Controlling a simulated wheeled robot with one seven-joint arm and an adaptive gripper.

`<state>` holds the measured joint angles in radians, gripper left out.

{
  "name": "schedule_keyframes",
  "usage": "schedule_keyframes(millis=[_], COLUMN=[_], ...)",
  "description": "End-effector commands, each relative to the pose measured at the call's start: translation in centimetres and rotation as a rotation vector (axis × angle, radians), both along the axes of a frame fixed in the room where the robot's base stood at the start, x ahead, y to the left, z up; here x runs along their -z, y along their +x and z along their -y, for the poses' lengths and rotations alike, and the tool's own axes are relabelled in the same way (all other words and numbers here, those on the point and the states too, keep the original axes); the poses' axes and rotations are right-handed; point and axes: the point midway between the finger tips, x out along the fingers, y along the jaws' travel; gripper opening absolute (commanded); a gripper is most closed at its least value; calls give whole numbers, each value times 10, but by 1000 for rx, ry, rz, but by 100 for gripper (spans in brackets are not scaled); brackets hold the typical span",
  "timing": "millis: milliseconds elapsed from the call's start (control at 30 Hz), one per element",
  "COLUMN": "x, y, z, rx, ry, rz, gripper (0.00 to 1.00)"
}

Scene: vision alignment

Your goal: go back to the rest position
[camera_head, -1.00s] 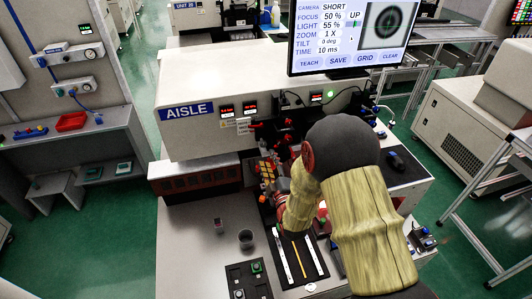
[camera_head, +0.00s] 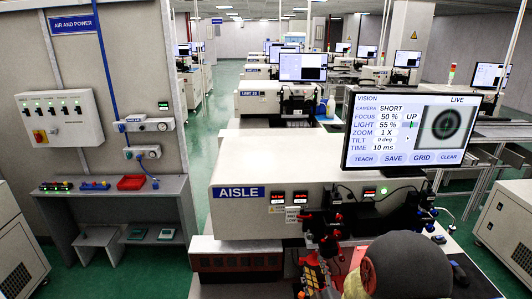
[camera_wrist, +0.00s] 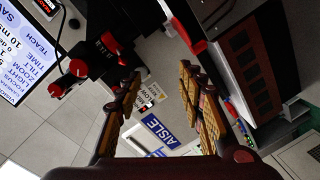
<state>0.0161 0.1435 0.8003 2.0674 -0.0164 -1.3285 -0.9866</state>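My gripper (camera_wrist: 160,82) shows in the wrist view with its two tan, ridged fingers wide apart. Nothing is between them. Beyond the gap are the blue AISLE label (camera_wrist: 158,130) and the pale machine face. In the head view my arm (camera_head: 405,265) is at the bottom edge, with a dark round joint and a tan part. The arm's lower part is cut off by the frame. Orange and red parts beside it are too cluttered to tell the gripper's fingers apart.
The pale AISLE machine (camera_head: 265,215) stands in front, with a monitor (camera_head: 408,130) above its right side. Red-knobbed fixtures (camera_head: 330,225) are close to my arm. A grey shelf (camera_head: 120,205) with a red tray (camera_head: 131,182) is at left. Green floor shows between.

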Motion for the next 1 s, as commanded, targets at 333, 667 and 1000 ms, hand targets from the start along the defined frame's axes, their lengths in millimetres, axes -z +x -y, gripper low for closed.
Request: schedule_keyframes(millis=[333,667,1000], x=[116,119,58], y=[-58,-128,-214], z=[1,1,0], rx=[120,325,570], ry=[289,498,659], rz=[-536,-887,-1118], gripper=[39,39,39])
